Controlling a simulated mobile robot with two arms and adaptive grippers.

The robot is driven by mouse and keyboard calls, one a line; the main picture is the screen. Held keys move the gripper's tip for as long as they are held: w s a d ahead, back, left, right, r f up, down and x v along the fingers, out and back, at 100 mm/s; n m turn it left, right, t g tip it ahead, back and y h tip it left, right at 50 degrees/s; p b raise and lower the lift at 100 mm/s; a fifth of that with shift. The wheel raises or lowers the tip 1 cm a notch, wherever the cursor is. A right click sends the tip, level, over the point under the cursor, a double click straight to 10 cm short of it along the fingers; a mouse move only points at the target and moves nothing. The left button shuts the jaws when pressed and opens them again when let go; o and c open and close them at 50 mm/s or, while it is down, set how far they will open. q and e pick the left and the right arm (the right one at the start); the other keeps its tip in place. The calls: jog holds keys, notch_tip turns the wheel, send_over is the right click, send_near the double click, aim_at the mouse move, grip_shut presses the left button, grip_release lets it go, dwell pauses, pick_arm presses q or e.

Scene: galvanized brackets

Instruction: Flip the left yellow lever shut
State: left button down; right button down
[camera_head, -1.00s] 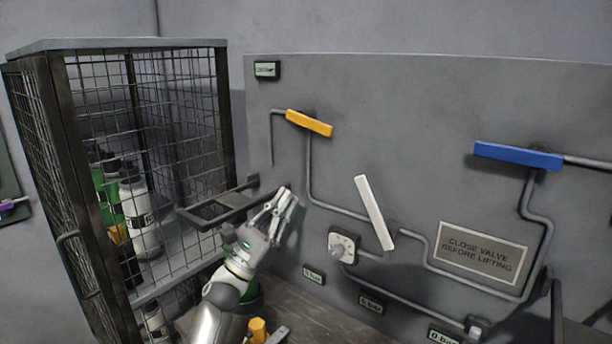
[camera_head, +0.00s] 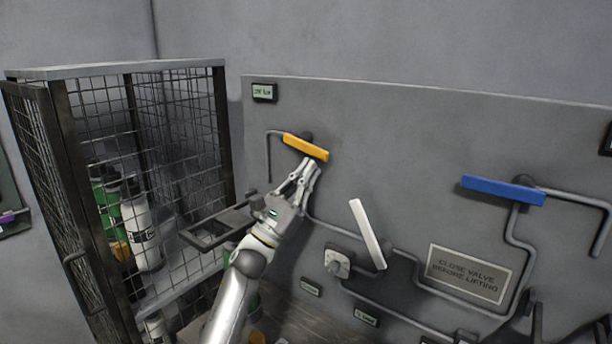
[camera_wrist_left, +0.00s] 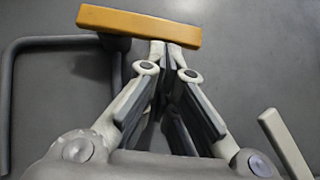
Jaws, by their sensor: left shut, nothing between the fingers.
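The yellow lever (camera_head: 305,147) is on the upper left of the grey panel (camera_head: 400,130). It slopes slightly down to the right, lying nearly along the pipe run. My left gripper (camera_head: 311,166) is shut and empty. Its fingertips are just below the lever's right half, very close to it; I cannot tell whether they touch. In the left wrist view the yellow lever (camera_wrist_left: 138,25) spans the top, and the fingertips (camera_wrist_left: 166,46) meet at its lower edge, right of its middle. My right gripper is not in view.
A white lever (camera_head: 367,234) stands tilted to the lower right of my gripper. A blue lever (camera_head: 503,190) is farther right. A wire cage (camera_head: 140,68) with bottles stands on the left, with a dark bracket (camera_head: 212,228) beside my wrist.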

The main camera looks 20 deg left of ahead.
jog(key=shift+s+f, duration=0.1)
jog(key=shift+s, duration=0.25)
pick_arm(q)
jog(key=n+t+y, duration=0.1)
jog(key=n, duration=0.1)
jog(key=r+n+y+b, duration=0.1)
jog(key=n+y, duration=0.1)
jog(key=d+r+n+t+y, duration=0.1)
jog(key=n+y, duration=0.1)
jog(key=shift+s+d+t+b, duration=0.1)
jog(key=shift+s+t+b, duration=0.15)
jog(key=shift+t+b, duration=0.05)
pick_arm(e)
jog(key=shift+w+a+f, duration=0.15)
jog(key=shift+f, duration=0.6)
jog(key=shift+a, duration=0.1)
